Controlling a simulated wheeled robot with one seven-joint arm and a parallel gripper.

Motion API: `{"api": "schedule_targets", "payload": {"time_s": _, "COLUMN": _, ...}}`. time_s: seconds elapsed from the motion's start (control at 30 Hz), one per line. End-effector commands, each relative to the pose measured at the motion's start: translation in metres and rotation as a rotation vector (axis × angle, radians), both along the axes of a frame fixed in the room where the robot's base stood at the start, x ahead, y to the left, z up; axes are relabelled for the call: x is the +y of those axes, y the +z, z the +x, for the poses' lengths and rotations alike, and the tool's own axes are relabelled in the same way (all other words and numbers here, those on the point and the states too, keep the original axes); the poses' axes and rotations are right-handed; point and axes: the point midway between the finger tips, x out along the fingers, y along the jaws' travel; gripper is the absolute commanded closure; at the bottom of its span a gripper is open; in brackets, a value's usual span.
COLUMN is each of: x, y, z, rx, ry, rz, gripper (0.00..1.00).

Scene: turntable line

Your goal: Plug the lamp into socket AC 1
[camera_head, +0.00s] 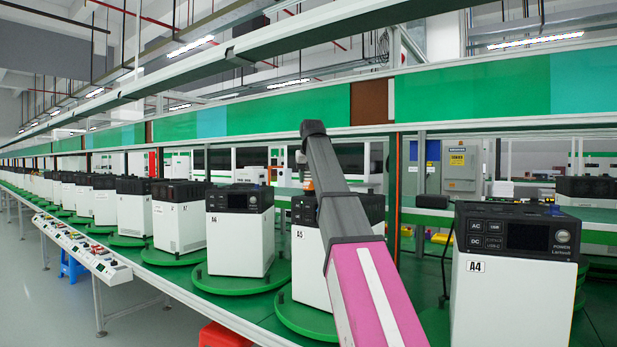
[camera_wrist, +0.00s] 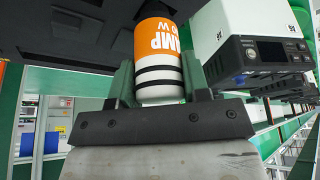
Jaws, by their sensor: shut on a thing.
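The lamp plug (camera_wrist: 158,62) is an orange and white cylinder with black bands and upside-down "LAMP" lettering in the wrist view. My gripper (camera_wrist: 157,85) is shut on it, with a finger on each side. The plug's far end meets or overlaps a dark panel (camera_wrist: 50,30); I cannot tell whether they touch. No socket marked AC 1 is readable. In the head view my arm covers part of unit A5 (camera_head: 301,236), and a small orange patch shows beside the arm above it. My gripper is mostly hidden there.
White units with black tops stand on green turntables in a row. Unit A4 (camera_head: 512,290) is at the near right, unit A6 (camera_head: 240,230) left of A5. A control-box rail (camera_head: 85,247) runs along the left edge. A red stool (camera_head: 222,336) is below the line.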

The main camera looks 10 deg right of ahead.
Motion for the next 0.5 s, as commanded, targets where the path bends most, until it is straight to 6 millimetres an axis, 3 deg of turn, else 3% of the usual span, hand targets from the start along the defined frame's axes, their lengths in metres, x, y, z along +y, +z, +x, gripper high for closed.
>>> {"api": "schedule_targets", "payload": {"time_s": 0.5, "x": 0.0, "y": -0.0088, "z": 0.0, "rx": -0.001, "ry": 0.0, "rz": 0.0, "gripper": 0.85}}
